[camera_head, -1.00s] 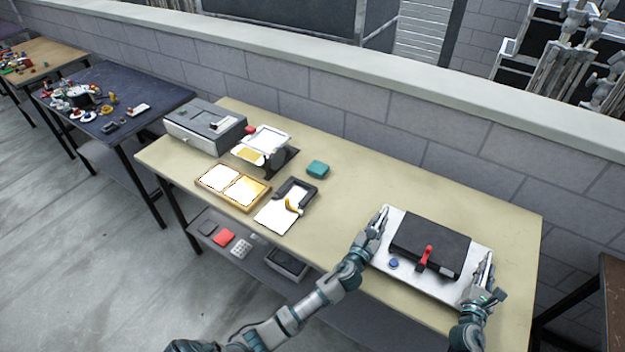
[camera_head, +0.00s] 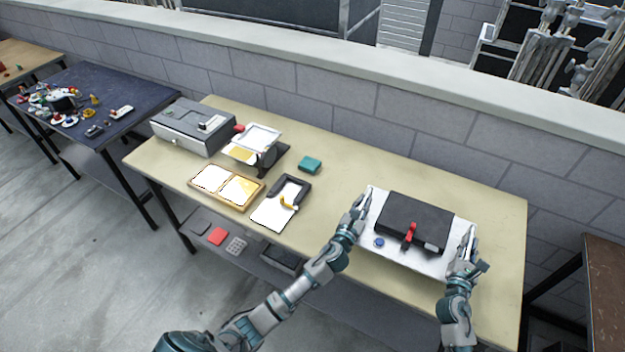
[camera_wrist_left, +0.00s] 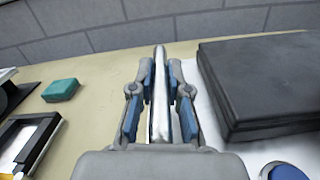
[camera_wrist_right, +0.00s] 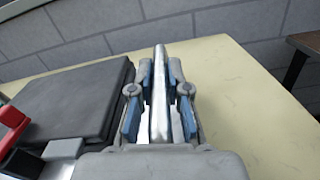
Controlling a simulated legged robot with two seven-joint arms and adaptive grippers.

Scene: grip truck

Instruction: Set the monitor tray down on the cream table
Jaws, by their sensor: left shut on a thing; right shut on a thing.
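The monitor tray (camera_head: 385,259) is a white tray at the right part of the cream table (camera_head: 335,172). A black flat box (camera_head: 418,218) with a red lever (camera_head: 409,237) and a blue round piece (camera_head: 379,243) lie on it. My left gripper (camera_head: 362,212) is shut on the tray's left edge, and the edge (camera_wrist_left: 160,95) stands between its fingers in the left wrist view. My right gripper (camera_head: 468,246) is shut on the right edge, seen between the fingers in the right wrist view (camera_wrist_right: 158,95). The tray looks level; whether it touches the table I cannot tell.
Left on the cream table are a grey machine (camera_head: 192,127), a white-topped stand (camera_head: 256,144), a wooden frame (camera_head: 226,187), a clipboard-like holder (camera_head: 281,205) and a teal block (camera_head: 310,165). A brick wall (camera_head: 350,95) runs behind. A brown table (camera_head: 606,280) stands at right.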

